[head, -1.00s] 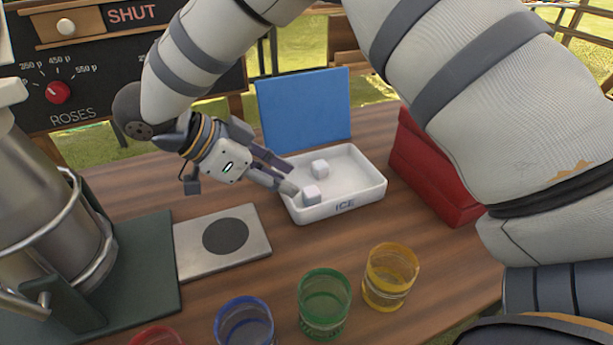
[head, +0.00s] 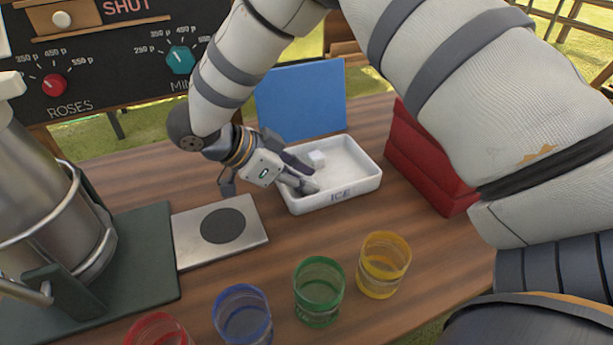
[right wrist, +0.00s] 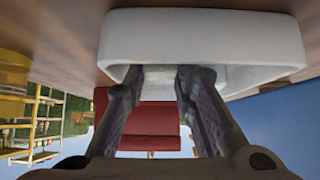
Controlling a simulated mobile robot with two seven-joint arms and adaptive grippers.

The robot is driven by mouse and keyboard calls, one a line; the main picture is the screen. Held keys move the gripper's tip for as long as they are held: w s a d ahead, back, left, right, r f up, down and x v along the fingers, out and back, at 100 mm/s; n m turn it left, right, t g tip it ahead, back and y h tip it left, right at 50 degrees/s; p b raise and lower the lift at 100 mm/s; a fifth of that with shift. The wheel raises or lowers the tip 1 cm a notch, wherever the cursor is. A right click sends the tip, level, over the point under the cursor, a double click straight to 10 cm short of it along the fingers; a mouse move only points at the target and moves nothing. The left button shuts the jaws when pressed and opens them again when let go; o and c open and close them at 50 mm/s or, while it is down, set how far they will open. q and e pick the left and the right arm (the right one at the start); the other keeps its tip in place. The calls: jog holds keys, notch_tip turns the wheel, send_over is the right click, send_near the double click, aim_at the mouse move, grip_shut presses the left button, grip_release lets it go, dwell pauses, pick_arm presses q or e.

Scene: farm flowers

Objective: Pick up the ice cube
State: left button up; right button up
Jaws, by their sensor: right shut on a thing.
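The white ice tray (head: 340,197), marked ICE, stands on the wooden table with its blue lid raised. One pale ice cube (head: 317,158) shows inside, just beyond my fingers. My right gripper (head: 306,183) reaches into the tray from the left, low over its floor. It is shut on another ice cube, which the fingers hide in the head view. In the right wrist view, a pale patch of this held ice cube (right wrist: 158,76) shows between the two fingertips, against the white tray (right wrist: 205,35). My left gripper is not in view.
A red box (head: 425,160) stands right of the tray. Red, blue (head: 243,315), green (head: 319,291) and yellow (head: 383,264) cups line the front. A grey plate with a dark disc (head: 222,226) and a metal urn (head: 50,190) are at left. The blue lid (head: 301,100) rises behind the tray.

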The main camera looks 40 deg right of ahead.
jog(key=shift+r, duration=0.1)
notch_tip(320, 180, up, 4)
jog(key=shift+a+f, duration=0.15)
jog(key=shift+f, duration=0.05)
jog(key=s+a+r, duration=0.8)
jog(key=a+r, duration=0.1)
jog(key=a, duration=0.2)
jog(key=shift+r, duration=0.15)
